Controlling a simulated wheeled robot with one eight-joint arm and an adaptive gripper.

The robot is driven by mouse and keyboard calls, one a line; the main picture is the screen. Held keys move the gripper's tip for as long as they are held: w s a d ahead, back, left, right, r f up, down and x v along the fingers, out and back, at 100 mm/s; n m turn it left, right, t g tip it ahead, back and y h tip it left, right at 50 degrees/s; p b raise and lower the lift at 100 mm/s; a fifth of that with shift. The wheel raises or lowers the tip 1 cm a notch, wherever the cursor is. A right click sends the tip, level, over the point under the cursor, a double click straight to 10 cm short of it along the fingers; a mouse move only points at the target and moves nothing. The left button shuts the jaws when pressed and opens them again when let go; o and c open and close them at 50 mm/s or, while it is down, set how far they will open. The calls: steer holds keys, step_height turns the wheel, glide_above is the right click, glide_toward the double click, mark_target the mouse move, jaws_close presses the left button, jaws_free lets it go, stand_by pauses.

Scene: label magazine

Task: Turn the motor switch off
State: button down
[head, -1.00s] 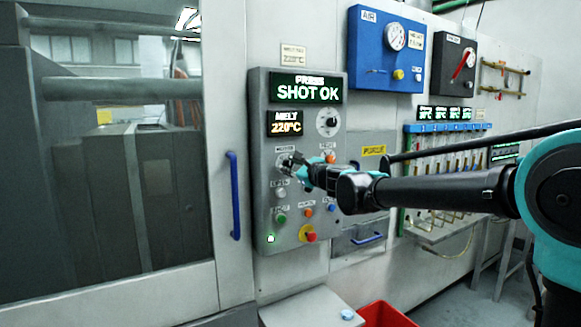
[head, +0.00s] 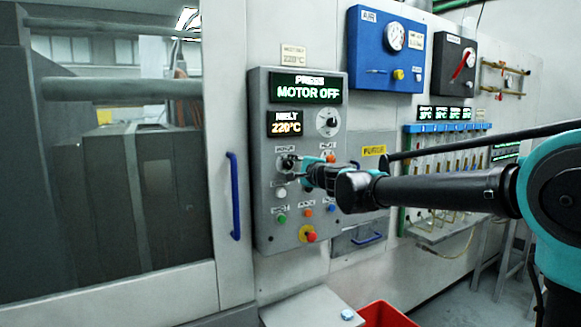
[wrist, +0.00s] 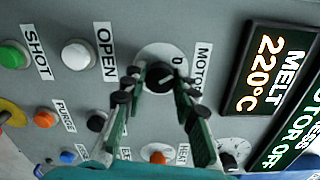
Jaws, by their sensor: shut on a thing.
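The motor switch (wrist: 160,76) is a black rotary knob on a pale round plate, under a "MOTOR" label, with a "0" mark beside it. In the wrist view both fingertips of my gripper (wrist: 156,80) close on the knob from either side. In the head view my gripper (head: 298,166) reaches from the right to the switch (head: 287,162), partly covering its plate. The press display (head: 305,92) reads "MOTOR OFF". The knob's pointer line is small and hard to read.
The grey control panel (head: 262,110) also carries a white OPEN button (wrist: 78,54), a green SHOT button (wrist: 12,55) and a red emergency button (head: 311,237). A blue door handle (head: 234,195) is left of it. A red bin (head: 385,314) stands below.

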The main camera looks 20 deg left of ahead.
steer(key=shift+s+n, duration=0.1)
steer(key=shift+n, duration=0.2)
steer(key=c, duration=1.2)
jaws_free()
steer(key=shift+d, duration=0.1)
steer(key=v, duration=1.1)
steer(key=shift+s+d, duration=0.25)
steer(key=shift+d, duration=0.05)
